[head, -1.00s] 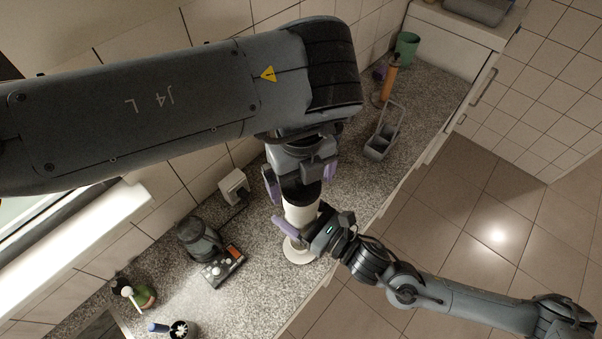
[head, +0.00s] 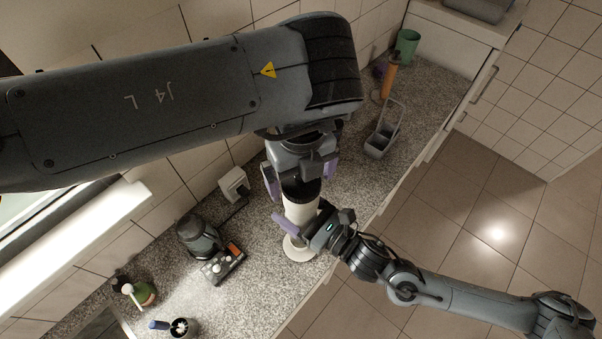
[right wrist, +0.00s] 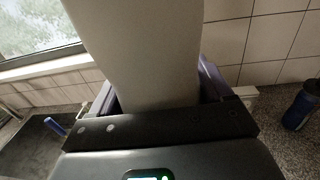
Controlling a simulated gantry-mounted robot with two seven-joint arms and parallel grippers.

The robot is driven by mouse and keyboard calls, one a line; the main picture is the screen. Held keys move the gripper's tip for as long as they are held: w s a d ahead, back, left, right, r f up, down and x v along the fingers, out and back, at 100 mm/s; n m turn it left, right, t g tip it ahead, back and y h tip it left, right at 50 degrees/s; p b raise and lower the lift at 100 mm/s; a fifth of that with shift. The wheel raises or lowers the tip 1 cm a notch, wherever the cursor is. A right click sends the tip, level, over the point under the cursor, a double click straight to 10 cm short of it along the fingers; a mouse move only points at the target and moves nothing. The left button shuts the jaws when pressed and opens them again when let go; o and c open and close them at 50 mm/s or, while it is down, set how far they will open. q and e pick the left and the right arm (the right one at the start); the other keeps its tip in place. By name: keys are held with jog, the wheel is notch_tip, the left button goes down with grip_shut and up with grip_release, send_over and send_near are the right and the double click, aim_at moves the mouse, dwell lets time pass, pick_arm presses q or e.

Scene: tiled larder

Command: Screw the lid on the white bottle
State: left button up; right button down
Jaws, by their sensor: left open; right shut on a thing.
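The white bottle (head: 299,212) is upright above the counter, with a dark lid (head: 300,188) on its top end. How tightly the lid sits cannot be seen. My left gripper (head: 300,178) points down over the lid, open, with its purple fingers on either side and apart from it. My right gripper (head: 303,224) comes from the lower right and is shut on the bottle's body. In the right wrist view the pale bottle (right wrist: 145,50) rises between the jaws, its top out of frame. A round white disc (head: 297,252) shows below the bottle; whether they touch is unclear.
A grey appliance (head: 198,236) and a button box (head: 222,265) stand left of the bottle. A grey caddy (head: 378,146), an orange-brown cylinder (head: 389,78) and a green cup (head: 407,42) stand farther back. The counter's front edge runs close to the right.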

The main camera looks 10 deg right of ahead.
jog(key=shift+r, duration=0.1)
pick_arm(q)
notch_tip(320, 180, up, 12)
dwell(0.5)
dwell(0.5)
